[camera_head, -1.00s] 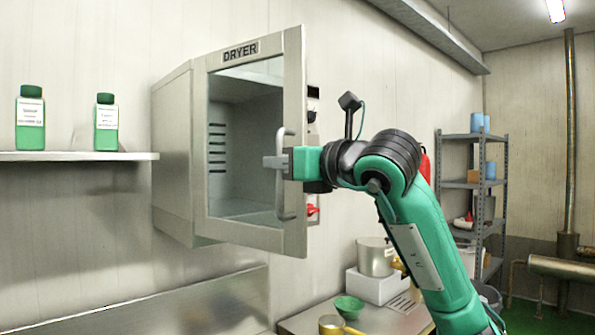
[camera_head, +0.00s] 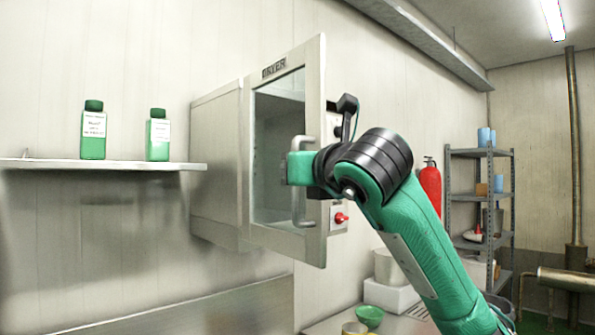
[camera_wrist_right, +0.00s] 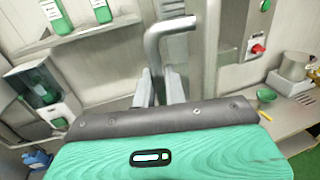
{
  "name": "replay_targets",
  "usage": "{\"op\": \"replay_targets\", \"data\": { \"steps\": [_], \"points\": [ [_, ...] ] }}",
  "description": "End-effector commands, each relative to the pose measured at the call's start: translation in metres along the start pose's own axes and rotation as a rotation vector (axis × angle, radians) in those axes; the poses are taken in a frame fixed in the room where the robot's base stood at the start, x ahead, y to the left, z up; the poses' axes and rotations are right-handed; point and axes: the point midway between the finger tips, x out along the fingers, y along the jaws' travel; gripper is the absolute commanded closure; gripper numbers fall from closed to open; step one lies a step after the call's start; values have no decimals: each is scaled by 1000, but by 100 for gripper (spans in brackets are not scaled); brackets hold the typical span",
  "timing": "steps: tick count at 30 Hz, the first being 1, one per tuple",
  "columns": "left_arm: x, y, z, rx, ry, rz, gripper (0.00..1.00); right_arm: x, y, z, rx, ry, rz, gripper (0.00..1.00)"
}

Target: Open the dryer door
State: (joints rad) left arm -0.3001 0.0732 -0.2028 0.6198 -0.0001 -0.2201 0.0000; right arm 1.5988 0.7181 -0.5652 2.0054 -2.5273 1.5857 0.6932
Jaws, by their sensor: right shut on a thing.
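The dryer door (camera_head: 313,150) is a metal frame with a large window, below the DRYER label. It stands ajar, with its handle side swung out from the grey dryer body (camera_head: 217,165) and its left side at the body. My right gripper (camera_head: 297,168) is shut on the vertical bar handle (camera_head: 299,212). In the right wrist view the handle (camera_wrist_right: 158,48) passes between the two fingers of my right gripper (camera_wrist_right: 160,88). The fingertips are partly hidden in the head view. My left gripper is not in view.
A wall shelf (camera_head: 60,164) with two green bottles (camera_head: 93,130) is left of the dryer. A panel with a red switch (camera_head: 341,218) is behind the door's right edge. A bench below holds a green bowl (camera_head: 369,315) and a pot. Metal shelving (camera_head: 480,152) stands at the right.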

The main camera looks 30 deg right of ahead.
Motion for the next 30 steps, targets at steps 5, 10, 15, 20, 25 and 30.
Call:
{"op": "replay_targets", "data": {
  "steps": [5,10,15,20,25,30],
  "points": [
    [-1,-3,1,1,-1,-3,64,0,-1,4,4,-8,-1,83],
    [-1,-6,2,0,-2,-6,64,0,-1,2,2,-5,0,83],
    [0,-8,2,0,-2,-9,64,0,0,1,1,-4,0,83],
    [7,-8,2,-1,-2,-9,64,-11,0,0,1,-6,0,83],
    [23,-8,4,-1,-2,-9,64,-45,0,-2,1,-9,1,83],
    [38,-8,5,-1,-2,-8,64,-85,0,-2,0,-10,0,83]
  ]
}}
